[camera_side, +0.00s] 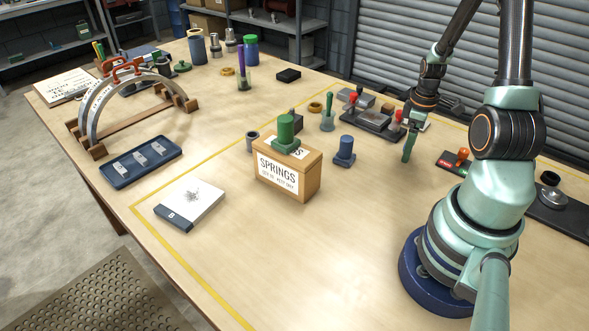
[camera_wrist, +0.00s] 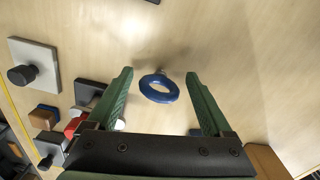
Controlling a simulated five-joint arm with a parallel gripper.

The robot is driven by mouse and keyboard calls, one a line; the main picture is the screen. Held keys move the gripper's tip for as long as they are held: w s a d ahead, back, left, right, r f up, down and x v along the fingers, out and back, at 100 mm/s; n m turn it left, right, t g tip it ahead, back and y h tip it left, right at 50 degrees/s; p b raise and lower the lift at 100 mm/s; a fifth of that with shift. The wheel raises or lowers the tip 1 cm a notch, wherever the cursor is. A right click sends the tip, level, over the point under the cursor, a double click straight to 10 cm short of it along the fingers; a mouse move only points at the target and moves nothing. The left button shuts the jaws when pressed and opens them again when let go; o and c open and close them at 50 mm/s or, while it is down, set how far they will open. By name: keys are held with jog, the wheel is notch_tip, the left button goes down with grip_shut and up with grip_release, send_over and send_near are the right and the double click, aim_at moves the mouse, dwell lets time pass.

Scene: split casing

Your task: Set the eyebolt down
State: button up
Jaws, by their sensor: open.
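My gripper (camera_wrist: 160,102) is open, with one green finger on each side of a blue ring (camera_wrist: 158,98), which I take to be the eyebolt. In the wrist view the ring shows between the fingers with a gap on both sides, and bare wood shows through its hole. A soft shadow lies just beyond it. In the side view my gripper (camera_side: 409,145) points down over the right part of the bench, and I cannot make out the ring there.
A fixture with red knobs (camera_side: 371,118) stands close behind my gripper. A blue flanged cylinder (camera_side: 344,150) and a SPRINGS box (camera_side: 287,180) with a green part on top stand to the left.

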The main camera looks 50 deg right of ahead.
notch_tip(320, 180, up, 12)
jog(key=shift+a+f, duration=0.1)
jog(key=w+a+r+t+h, duration=0.1)
jog(key=w+a+r, duration=0.3)
jog(key=a, duration=0.2)
jog(key=w+a+r+t, duration=0.1)
jog(key=w+a+r, duration=0.25)
jog(key=a, duration=0.25)
jog(key=a+r+m+t+y, duration=0.1)
jog(key=a+r+m+t, duration=0.1)
jog(key=a, duration=1.3)
notch_tip(320, 180, up, 2)
jog(key=shift+a+r+t, duration=0.1)
jog(key=shift+a+t, duration=0.15)
jog(key=shift+t, duration=0.45)
